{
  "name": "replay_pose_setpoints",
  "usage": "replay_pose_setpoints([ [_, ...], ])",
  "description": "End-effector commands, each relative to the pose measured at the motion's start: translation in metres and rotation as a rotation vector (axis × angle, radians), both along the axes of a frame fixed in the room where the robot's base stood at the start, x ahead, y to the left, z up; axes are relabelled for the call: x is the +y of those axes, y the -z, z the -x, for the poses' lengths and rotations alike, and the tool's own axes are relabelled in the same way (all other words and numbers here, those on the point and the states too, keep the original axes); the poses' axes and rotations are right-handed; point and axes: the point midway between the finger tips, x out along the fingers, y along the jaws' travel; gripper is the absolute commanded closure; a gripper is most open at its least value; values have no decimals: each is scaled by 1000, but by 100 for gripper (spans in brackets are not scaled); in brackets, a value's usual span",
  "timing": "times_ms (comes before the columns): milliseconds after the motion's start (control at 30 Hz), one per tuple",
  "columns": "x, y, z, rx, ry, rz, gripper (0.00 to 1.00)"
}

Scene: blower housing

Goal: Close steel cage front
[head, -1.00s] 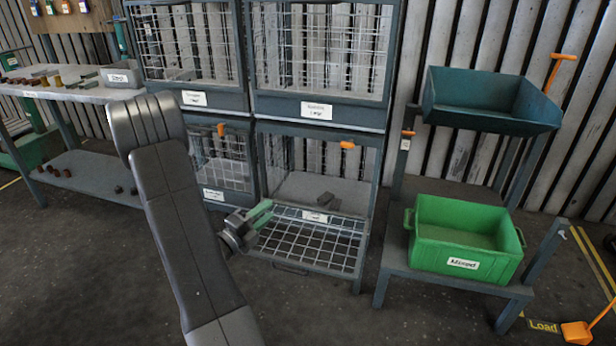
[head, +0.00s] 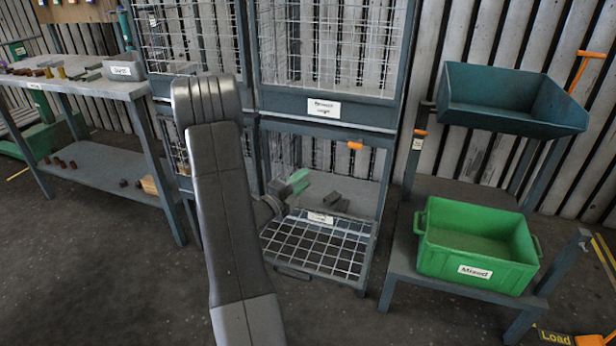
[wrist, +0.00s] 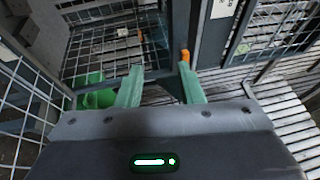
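The steel cage's mesh front (head: 315,248) is folded down at the lower right bay and lies nearly flat, sticking out forward. A white label (head: 321,218) is on its rear edge. An orange latch piece (head: 355,146) is at the top of the bay's opening. My gripper (head: 297,182) has green fingers and is at the opening's left side, above the rear left of the lowered front, with no clear contact. In the wrist view my gripper (wrist: 160,86) has its fingers apart with nothing between them. My arm hides part of the neighbouring bay.
Grey blocks (head: 335,202) lie inside the bay. A green "Mixed" crate (head: 475,250) stands on a low stand to the right, under a dark teal bin (head: 510,100). A workbench (head: 75,88) is at left. Floor before the cage is open.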

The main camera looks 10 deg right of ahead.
Motion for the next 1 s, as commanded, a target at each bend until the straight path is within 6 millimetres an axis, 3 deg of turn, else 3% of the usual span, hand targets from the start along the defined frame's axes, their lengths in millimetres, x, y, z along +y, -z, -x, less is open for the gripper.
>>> replay_pose_setpoints([
  [200,-20,-3,-13,0,1,-1,66],
  [567,-23,-3,-16,1,-1,-1,66],
  [733,-23,-3,-16,1,-1,-1,99],
  [1000,-23,-4,-16,1,-1,-1,100],
])
